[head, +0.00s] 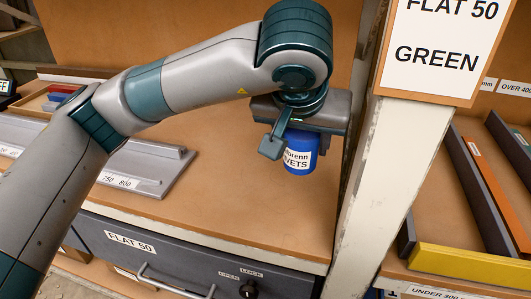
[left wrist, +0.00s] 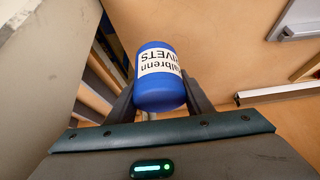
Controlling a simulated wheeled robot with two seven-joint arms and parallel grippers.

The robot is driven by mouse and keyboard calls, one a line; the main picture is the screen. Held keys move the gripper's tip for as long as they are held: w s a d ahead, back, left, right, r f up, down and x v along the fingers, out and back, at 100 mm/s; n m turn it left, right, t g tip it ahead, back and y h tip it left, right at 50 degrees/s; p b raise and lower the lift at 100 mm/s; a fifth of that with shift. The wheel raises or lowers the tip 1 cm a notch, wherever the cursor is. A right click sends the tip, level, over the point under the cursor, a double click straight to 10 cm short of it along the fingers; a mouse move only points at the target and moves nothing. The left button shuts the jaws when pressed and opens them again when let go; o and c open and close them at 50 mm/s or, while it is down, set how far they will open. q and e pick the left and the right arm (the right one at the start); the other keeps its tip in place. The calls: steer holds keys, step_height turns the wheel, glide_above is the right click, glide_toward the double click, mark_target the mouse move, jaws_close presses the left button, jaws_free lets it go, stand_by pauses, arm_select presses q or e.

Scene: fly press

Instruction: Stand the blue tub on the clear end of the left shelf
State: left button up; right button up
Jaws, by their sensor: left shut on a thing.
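The blue tub (head: 300,152) has a white label that reads partly "RIVETS". My left gripper (head: 290,140) is shut on it, and the arm comes in from the left above the shelf. In the left wrist view the tub (left wrist: 158,85) sits between the two fingers (left wrist: 160,100), its label upside down. The left shelf (head: 240,200) is a brown board, bare around and below the tub. I cannot tell whether the tub's base touches the board. My right gripper is in neither view.
A pale upright post (head: 385,180) with a "FLAT 50 GREEN" sign (head: 445,45) stands close right of the tub. A grey plate (head: 150,168) with a bar lies on the shelf at left. A drawer (head: 190,262) marked "FLAT 50" is below. Long strips (head: 485,185) lie in the right bay.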

arm_select(q)
steer(key=w+a+f, duration=0.4)
steer(key=w+a, duration=0.1)
steer(key=w+a+f, duration=0.2)
steer(key=a, duration=0.1)
steer(key=shift+w+a+f, duration=0.2)
steer(key=shift+w+f, duration=0.2)
steer(key=shift+f, duration=2)
steer(key=shift+f, duration=0.1)
steer(key=o, duration=1.4)
steer(key=shift+c, duration=0.2)
